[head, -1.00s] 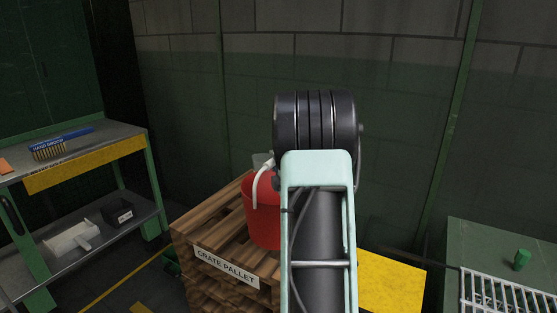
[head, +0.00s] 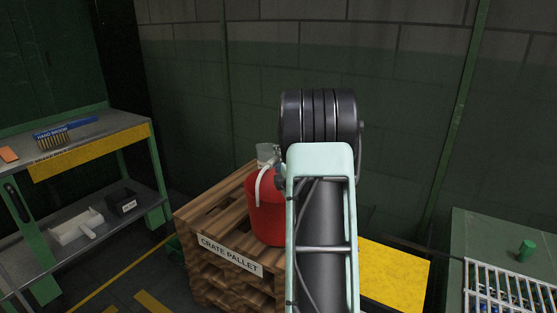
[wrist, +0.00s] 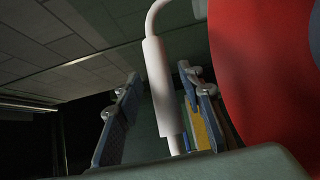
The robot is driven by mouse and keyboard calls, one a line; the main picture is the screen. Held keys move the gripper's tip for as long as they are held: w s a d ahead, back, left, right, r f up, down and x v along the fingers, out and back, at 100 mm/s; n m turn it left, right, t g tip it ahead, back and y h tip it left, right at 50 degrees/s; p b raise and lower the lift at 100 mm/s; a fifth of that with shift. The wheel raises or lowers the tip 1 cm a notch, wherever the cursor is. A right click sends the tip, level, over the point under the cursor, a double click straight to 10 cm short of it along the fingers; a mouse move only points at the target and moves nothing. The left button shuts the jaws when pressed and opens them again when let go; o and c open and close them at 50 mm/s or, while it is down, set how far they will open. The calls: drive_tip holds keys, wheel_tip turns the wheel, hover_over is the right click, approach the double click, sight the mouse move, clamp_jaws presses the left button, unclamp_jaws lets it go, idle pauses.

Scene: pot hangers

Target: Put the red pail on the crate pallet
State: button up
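The red pail (head: 265,212) stands upright on top of the crate pallet (head: 212,217), as far as I can see. My arm hides the pail's right side. The pail's white handle (head: 262,185) shows at its upper left. In the wrist view, my gripper (wrist: 160,76) has its two fingers apart, one on each side of the white handle grip (wrist: 158,75). A gap shows between the grip and the left finger; the right finger is close to it. The red pail wall (wrist: 265,70) fills the right of that view.
A shelf unit (head: 95,150) with a blue hand brush (head: 66,131) and a black bin (head: 122,201) stands at the left. A yellow surface (head: 395,275) lies right of the pallet. A green bench (head: 490,240) with a white rack (head: 510,287) is at the right.

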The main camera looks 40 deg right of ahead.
drive_tip(key=shift+r+p, duration=0.2)
drive_tip(key=shift+p, duration=0.1)
drive_tip(key=v, duration=1.2)
drive_tip(key=shift+f+p, duration=0.15)
drive_tip(key=shift+p, duration=0.15)
